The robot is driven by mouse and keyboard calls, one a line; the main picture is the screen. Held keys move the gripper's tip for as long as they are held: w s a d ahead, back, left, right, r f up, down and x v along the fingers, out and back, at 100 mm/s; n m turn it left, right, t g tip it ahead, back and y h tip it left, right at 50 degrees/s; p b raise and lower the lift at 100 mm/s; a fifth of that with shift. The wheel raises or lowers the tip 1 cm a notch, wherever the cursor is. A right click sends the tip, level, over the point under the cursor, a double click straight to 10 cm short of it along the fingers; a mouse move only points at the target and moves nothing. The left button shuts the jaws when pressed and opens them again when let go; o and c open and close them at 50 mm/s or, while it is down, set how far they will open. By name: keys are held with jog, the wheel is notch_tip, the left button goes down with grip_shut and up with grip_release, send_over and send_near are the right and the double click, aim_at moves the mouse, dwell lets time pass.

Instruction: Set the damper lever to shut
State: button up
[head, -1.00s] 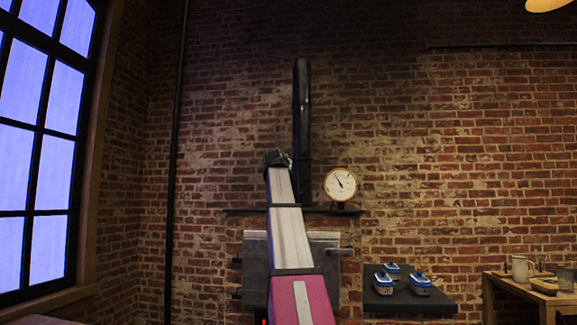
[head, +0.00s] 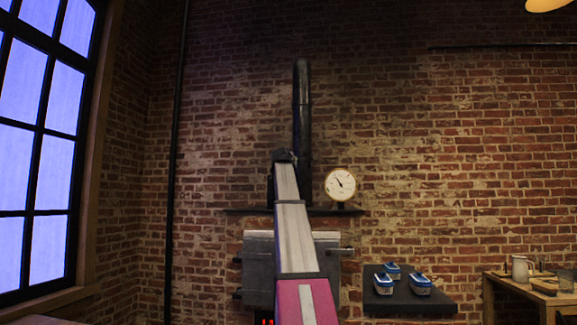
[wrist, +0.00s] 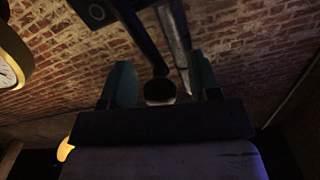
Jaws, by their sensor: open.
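The damper lever shows in the wrist view as a dark rod with a round pale-faced knob (wrist: 160,92) at its near end. The knob lies between the two teal fingers of my gripper (wrist: 161,88), which is open, with a gap visible on each side. I cannot tell how deep the knob sits between the fingers. In the head view my gripper (head: 284,156) is a small dark shape at the far end of my arm, in front of the black flue pipe (head: 302,100). The lever cannot be made out there, so its setting is unclear.
A round dial gauge (head: 340,184) stands on the dark shelf (head: 235,211), right of my arm. Below is a grey metal stove body (head: 258,255), partly hidden by my arm.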

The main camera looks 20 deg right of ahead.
jog(key=shift+w+d, duration=0.2)
jog(key=shift+w, duration=0.1)
grip_shut()
